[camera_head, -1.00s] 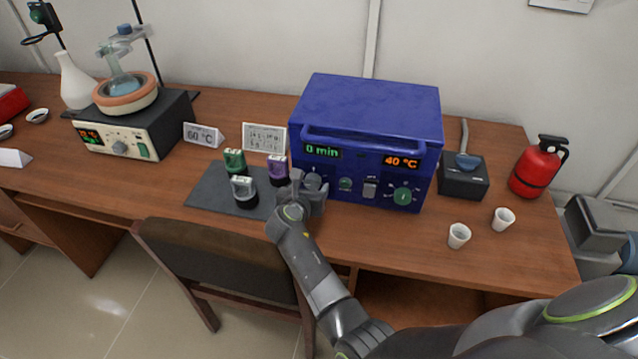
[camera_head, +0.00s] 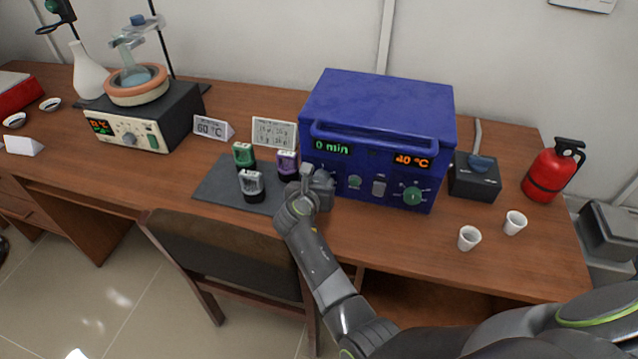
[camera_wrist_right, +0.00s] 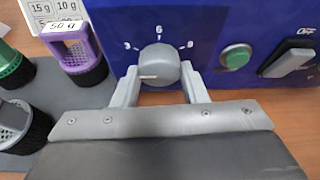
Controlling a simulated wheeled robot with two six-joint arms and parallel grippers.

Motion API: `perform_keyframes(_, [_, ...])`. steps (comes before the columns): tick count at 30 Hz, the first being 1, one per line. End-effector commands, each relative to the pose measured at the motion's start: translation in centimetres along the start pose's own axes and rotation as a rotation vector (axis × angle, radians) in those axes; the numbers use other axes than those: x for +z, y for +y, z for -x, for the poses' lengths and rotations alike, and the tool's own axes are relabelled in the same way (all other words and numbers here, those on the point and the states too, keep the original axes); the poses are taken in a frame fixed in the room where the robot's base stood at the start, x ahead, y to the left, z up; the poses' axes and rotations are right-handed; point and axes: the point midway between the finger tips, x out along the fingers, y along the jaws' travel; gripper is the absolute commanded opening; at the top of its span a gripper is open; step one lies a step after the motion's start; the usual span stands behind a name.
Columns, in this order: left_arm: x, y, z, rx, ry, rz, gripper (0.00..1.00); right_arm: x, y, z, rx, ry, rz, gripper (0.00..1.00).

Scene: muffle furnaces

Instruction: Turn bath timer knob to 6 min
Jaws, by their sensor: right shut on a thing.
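The blue bath unit (camera_head: 378,100) stands on the table, its green display (camera_head: 332,147) reading 0 min and its orange display (camera_head: 412,161) reading 40 °C. The grey timer knob (camera_wrist_right: 158,64) shows in the right wrist view, with a dial marked 6 at the top and other numbers to either side. Its white pointer line points left, below the left number. My right gripper (camera_wrist_right: 158,84) is shut on this knob, one finger on each side. In the head view my right gripper (camera_head: 317,186) hides the knob. My left gripper is not in view.
A green button (camera_wrist_right: 236,56) and a switch (camera_wrist_right: 290,62) sit right of the knob. Green, purple (camera_head: 287,163) and grey-topped holders stand on a dark mat (camera_head: 215,190) to the left. Two white cups (camera_head: 469,238) and a red extinguisher (camera_head: 553,172) stand at right. A chair is in front.

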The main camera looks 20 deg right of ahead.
Motion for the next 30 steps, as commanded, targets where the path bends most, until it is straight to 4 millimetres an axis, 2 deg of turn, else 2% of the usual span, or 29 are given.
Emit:
perform_keyframes(8, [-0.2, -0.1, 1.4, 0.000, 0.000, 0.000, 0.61, 0.2, -0.1, 0.1, 0.042, 0.000, -0.096, 0.16])
perform_keyframes(15, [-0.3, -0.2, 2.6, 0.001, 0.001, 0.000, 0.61, 0.2, -0.2, 0.1, 0.109, 0.000, -0.260, 0.16])
perform_keyframes(30, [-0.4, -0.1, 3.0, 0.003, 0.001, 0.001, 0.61, -0.1, -0.2, -0.1, 0.218, 0.000, -0.527, 0.16])
